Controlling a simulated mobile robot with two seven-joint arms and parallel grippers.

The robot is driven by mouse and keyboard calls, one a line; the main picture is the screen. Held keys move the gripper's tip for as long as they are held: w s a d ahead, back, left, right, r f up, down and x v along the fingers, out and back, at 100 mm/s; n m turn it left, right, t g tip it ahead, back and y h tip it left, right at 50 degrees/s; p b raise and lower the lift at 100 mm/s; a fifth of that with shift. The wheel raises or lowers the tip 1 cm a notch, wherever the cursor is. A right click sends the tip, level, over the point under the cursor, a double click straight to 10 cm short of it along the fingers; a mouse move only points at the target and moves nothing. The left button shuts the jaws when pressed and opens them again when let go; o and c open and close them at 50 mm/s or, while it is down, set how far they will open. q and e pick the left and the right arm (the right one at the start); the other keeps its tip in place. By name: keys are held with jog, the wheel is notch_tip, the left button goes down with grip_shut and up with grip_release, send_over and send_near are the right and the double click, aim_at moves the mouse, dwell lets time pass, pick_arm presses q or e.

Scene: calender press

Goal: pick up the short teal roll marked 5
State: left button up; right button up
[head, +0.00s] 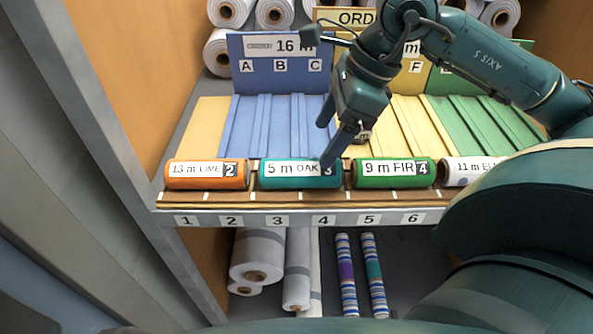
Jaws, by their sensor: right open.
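A short teal roll (297,184) labelled "5 m OAK", with a dark "3" tag at its right end, lies on the brown rack (300,198) at the shelf front. My right gripper (325,144) is open and empty, pointing down over the right end of this roll. One fingertip reaches its upper edge by the tag and partly covers it; I cannot tell if it touches. My left gripper is not in view.
An orange roll (206,174) "13 m LIME 2" lies left of the teal one, a green roll (394,173) "9 m FIR 4" right. A white roll (464,172) is partly hidden by my arm.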

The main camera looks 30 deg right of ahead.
aim_at(312, 162)
jog(key=x, duration=0.8)
jog(key=shift+f+p, duration=0.2)
jog(key=shift+p, duration=0.1)
jog(key=shift+c, duration=0.5)
jog(key=c, duration=1)
